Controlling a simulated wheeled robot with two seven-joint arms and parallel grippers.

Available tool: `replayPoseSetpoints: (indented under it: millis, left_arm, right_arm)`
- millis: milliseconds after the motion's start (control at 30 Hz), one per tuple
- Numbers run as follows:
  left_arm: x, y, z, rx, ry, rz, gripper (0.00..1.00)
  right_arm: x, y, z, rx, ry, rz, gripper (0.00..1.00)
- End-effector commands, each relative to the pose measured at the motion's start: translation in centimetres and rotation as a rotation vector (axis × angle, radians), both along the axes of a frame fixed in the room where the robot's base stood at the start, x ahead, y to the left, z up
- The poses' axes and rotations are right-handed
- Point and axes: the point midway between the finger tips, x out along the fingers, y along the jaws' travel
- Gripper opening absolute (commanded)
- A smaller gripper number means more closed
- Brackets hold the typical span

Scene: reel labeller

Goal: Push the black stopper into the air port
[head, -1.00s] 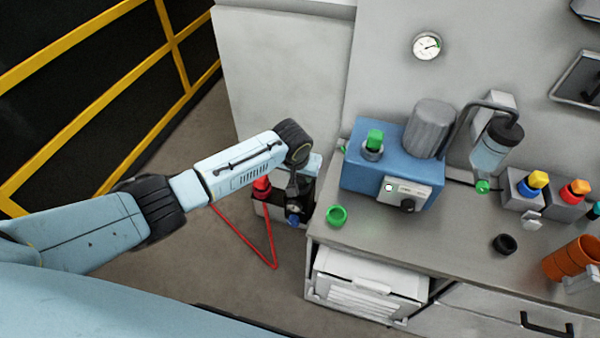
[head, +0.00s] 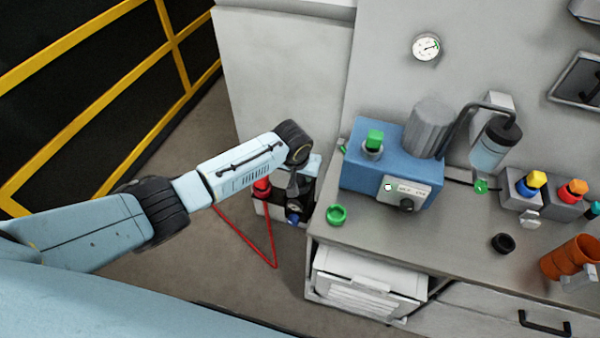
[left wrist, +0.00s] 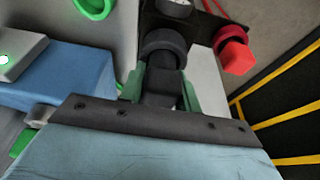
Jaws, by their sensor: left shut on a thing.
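My left gripper (head: 294,192) hangs over the dark unit (head: 269,209) beside the bench's left end. In the left wrist view my left gripper (left wrist: 162,88) has its green-padded fingers shut on a black piece, which I take to be the black stopper (left wrist: 160,80). The stopper's far end meets a wider black ring (left wrist: 165,42). I cannot tell whether this ring is the air port or part of the stopper, nor how deep anything sits. A red knob (left wrist: 235,55) is close to the right of it. My right gripper is not in view.
A blue machine (head: 375,172) and a loose green ring (head: 337,215) are on the bench just right of my left gripper. A black ring (head: 503,243) and an orange cup (head: 568,259) lie further right. A red cable (head: 246,240) loops over the floor.

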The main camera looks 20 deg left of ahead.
Motion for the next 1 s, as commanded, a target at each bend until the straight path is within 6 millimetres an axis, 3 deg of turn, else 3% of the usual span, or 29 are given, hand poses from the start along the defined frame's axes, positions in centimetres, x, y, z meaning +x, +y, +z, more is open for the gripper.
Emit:
replayPoseSetpoints:
  millis: [100,133,300,1000]
  left_arm:
    - [-0.62,0.12,-0.85,0.004,0.017,0.002,0.10]
    - [-0.62,0.12,-0.85,0.004,0.017,0.002,0.36]
    - [-0.65,0.04,-0.89,0.003,0.018,0.001,0.58]
    - [-0.87,-0.52,-0.01,-0.008,0.014,-0.008,0.58]
  right_arm:
    - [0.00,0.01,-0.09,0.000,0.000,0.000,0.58]
    - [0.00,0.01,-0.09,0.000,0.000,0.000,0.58]
    - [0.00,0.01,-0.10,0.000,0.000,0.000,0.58]
    - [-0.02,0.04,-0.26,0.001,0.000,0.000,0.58]
